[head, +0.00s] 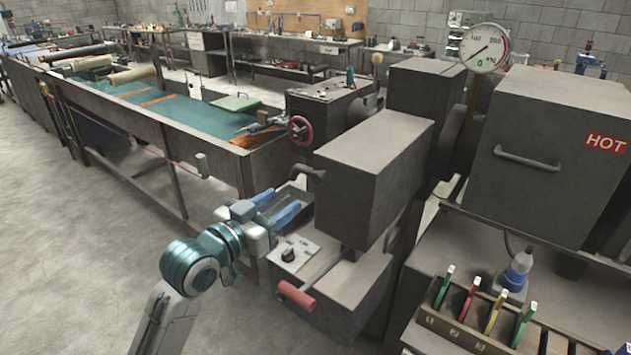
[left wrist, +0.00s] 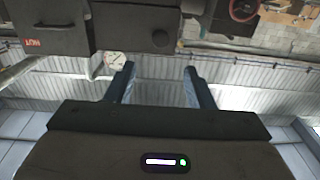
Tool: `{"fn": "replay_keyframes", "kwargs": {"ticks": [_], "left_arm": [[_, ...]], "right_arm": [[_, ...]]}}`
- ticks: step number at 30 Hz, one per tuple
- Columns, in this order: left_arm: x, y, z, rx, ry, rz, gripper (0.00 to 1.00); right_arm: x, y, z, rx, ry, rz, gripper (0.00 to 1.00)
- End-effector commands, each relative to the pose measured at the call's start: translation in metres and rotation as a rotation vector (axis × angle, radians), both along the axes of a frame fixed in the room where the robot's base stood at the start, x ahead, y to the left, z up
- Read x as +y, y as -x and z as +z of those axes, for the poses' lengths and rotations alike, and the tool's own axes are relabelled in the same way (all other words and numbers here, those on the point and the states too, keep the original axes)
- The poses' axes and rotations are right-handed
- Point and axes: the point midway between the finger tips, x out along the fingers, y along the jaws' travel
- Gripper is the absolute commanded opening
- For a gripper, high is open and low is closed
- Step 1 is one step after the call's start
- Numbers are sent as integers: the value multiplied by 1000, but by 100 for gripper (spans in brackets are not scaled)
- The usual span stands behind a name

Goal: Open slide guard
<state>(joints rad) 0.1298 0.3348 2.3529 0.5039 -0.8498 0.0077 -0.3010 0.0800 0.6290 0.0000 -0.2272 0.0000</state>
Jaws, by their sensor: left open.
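The slide guard appears to be the large grey box-shaped cover (head: 365,170) on the machine in the middle of the head view. A dark handle (head: 311,172) sticks out from its left face. My left gripper (head: 275,206) is just left of and below this handle, open and empty, with its two blue fingers apart. My right gripper is not in view.
Below the guard are a switch panel (head: 293,254) and a red-handled lever (head: 296,296), close to my left arm. A grey box marked HOT (head: 560,150) stands at right. A rack with coloured-handled tools (head: 485,325) is in front of it. Open floor lies at left.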

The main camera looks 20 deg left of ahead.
Motion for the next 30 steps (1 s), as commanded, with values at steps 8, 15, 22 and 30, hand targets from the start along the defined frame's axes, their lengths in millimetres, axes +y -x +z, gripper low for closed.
{"fn": "replay_keyframes", "kwargs": {"ticks": [8, 15, 22, 30], "left_arm": [[-14, -39, 3, 2, 9, 1, 48], [-28, -78, 2, 2, 6, 0, 48], [-35, -96, 0, 2, 2, 1, 48], [-35, -98, -1, 1, 1, 1, 48]], "right_arm": [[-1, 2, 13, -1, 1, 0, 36], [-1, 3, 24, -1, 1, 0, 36], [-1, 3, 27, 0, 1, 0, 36], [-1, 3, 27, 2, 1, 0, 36]]}}
